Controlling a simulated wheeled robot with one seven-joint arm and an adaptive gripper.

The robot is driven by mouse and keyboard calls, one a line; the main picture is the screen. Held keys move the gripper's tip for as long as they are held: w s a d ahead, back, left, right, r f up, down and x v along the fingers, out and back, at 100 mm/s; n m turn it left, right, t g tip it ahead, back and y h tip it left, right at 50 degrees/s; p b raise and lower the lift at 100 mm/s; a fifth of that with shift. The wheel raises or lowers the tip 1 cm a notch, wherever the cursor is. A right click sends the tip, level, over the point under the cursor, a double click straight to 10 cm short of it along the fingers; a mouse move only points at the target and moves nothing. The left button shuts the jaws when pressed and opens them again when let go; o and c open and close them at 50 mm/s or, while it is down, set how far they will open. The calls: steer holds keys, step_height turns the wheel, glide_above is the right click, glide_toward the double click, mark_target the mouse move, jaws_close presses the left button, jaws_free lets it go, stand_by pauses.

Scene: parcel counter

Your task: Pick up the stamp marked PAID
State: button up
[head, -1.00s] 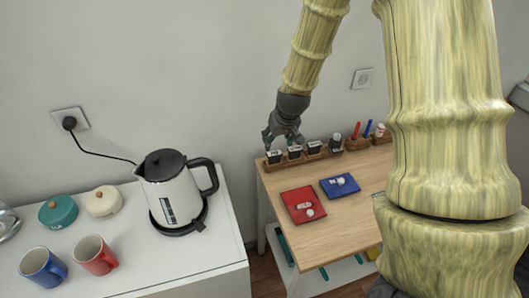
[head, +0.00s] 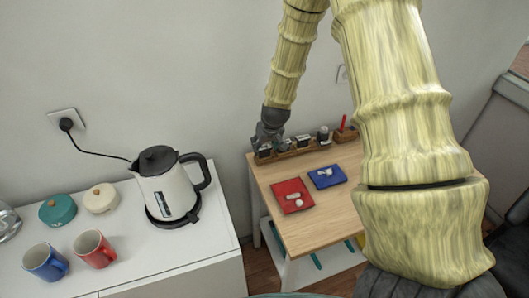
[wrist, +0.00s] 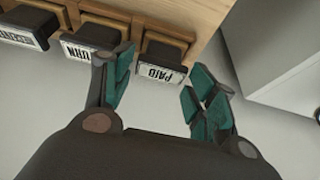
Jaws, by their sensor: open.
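The stamp marked PAID (wrist: 163,72) is a dark block with a white label. It sits at the end of a wooden rack, and its label reads upside down in the wrist view. My gripper (wrist: 160,84) is open, with one teal-padded finger on each side of this stamp. I cannot tell whether either finger touches it. In the head view my gripper (head: 268,138) is at the left end of the rack and partly hides the stamps there.
The neighbouring stamp (wrist: 88,44), its label partly hidden, stands close beside my left finger. Another stamp (wrist: 24,30) is farther left. A red pad (head: 291,196) and a blue pad (head: 327,177) lie on the wooden table (head: 330,215). A kettle (head: 168,185) stands on the white counter.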

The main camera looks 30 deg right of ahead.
steer(key=shift+w+f, duration=0.3)
steer(key=shift+f, duration=0.35)
steer(key=shift+w+d+f, duration=0.1)
steer(key=shift+w+f, duration=0.05)
steer(key=shift+f, duration=0.45)
steer(key=shift+w+f, duration=0.1)
steer(key=c, duration=0.7)
steer(key=shift+r, duration=0.2)
